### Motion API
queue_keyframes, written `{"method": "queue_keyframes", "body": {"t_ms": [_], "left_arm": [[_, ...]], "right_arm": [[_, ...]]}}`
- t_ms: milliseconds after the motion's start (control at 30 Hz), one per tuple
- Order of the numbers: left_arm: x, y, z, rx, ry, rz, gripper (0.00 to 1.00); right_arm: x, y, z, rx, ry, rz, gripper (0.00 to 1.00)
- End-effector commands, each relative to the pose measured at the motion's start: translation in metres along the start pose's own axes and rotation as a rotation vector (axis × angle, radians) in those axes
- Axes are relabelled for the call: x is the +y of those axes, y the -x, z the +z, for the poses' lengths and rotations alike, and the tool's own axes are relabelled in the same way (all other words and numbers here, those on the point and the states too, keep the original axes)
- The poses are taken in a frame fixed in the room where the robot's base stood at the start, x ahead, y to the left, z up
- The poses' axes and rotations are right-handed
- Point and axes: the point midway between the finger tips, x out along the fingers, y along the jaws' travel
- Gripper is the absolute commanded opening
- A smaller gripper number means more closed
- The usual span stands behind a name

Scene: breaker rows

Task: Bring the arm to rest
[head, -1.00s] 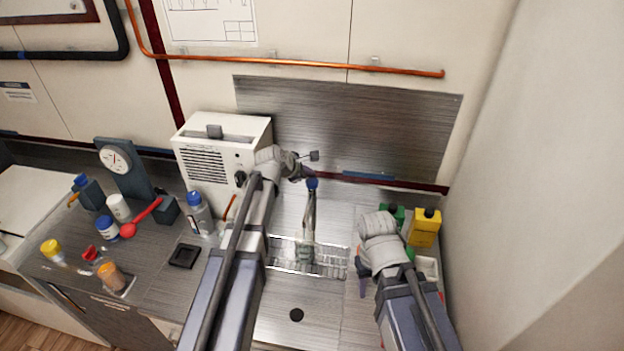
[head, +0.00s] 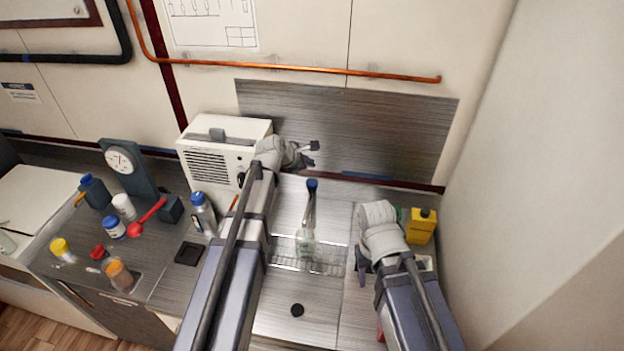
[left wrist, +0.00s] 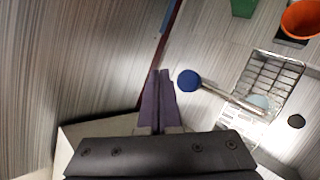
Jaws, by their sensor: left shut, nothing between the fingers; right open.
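My left arm reaches up the middle of the head view, and its gripper (head: 308,160) is in front of the metal back panel, right of the white vented box. In the left wrist view its two purple fingers (left wrist: 157,100) are together with nothing between them. My right gripper (head: 362,268) is low over the right part of the counter, mostly hidden by its own wrist. Its finger opening is hard to see, but it is open.
A white vented box (head: 208,165) stands left. A yellow container (head: 421,228) is right. Several bottles stand at far left.

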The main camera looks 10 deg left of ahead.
Motion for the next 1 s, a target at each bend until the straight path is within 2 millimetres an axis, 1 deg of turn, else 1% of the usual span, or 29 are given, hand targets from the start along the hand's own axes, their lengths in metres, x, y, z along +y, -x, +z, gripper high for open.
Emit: {"method": "queue_keyframes", "body": {"t_ms": [667, 767, 867, 900, 967, 1000], "left_arm": [[-0.001, -0.001, -0.001, 0.000, 0.000, 0.000, 0.00], [-0.028, -0.006, 0.002, 0.010, -0.109, -0.045, 0.00], [-0.084, -0.013, 0.004, 0.029, -0.363, -0.148, 0.00], [-0.112, -0.015, 0.004, 0.033, -0.498, -0.204, 0.00], [-0.155, -0.015, 0.002, 0.035, -0.715, -0.297, 0.00], [-0.182, -0.014, -0.001, 0.030, -0.861, -0.360, 0.00]], "right_arm": [[0.000, -0.001, 0.000, -0.001, -0.009, -0.002, 0.50], [-0.001, -0.011, -0.001, -0.001, -0.007, -0.002, 0.50], [-0.003, -0.030, -0.002, -0.001, -0.005, -0.001, 0.50], [-0.004, -0.038, -0.002, 0.000, -0.005, -0.001, 0.50], [-0.005, -0.051, -0.003, 0.000, -0.003, -0.001, 0.50], [-0.006, -0.059, -0.003, 0.000, -0.003, 0.000, 0.50]]}}
